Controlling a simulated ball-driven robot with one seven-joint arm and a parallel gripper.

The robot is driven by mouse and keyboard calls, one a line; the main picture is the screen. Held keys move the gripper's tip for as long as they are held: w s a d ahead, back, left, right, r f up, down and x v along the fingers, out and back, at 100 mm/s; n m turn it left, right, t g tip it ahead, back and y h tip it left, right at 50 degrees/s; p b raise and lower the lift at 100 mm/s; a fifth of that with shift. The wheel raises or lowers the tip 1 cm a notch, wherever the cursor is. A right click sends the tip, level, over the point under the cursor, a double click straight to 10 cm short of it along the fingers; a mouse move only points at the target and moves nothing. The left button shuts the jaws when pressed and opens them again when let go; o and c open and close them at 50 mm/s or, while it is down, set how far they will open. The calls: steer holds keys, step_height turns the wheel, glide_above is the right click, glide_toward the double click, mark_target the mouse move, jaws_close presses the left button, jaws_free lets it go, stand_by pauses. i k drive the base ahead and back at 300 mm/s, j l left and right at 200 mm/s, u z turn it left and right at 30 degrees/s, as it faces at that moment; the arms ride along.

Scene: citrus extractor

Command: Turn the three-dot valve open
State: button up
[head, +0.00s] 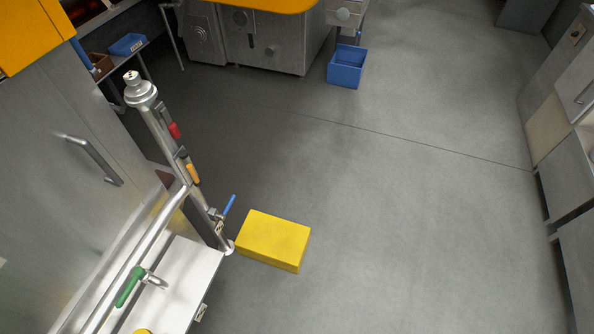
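A steel pipe post (164,135) stands at the left and carries several valves with coloured levers. The red lever (174,130) is highest, the orange lever (193,174) is below it, and both lie roughly along the post. The blue lever (229,205) near the post's foot sticks out up and to the right. A green lever (129,287) sits on the slanting pipe at lower left. A small pale tag (219,228) is by the blue valve, but its marks are too small to read. I cannot tell which valve has three dots. My gripper is not in view.
A yellow block (273,240) lies on the floor right of the post's foot. A white bench top (175,285) is under the pipe. A blue bin (347,67) stands at the back. Steel cabinets line the right edge. The middle floor is clear.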

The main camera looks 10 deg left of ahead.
mark_target(222, 217)
steer(key=i+l+z, duration=0.35)
steer(key=i, duration=0.5)
steer(key=i+z, duration=0.35)
steer(key=i, duration=0.55)
steer(key=i+u, duration=0.4)
steer(key=i+l+u, duration=0.15)
steer(key=i+u, duration=0.25)
steer(key=i+l+u, duration=0.25)
steer(key=u, duration=0.15)
steer(key=i+u, duration=0.2)
steer(key=u, duration=0.2)
steer(key=i+l+u, duration=0.15)
steer(key=u, duration=0.3)
steer(key=i+l+u, duration=0.15)
steer(key=u, duration=0.25)
steer(key=i+l+u, duration=0.1)
steer(key=l+u, duration=0.15)
steer(key=u, duration=0.15)
steer(key=l+u, duration=0.25)
steer(key=u, duration=0.2)
steer(key=i+l+u, duration=0.15)
steer(key=l+u, duration=0.25)
steer(key=i+l+u, duration=0.15)
steer(key=l+u, duration=0.65)
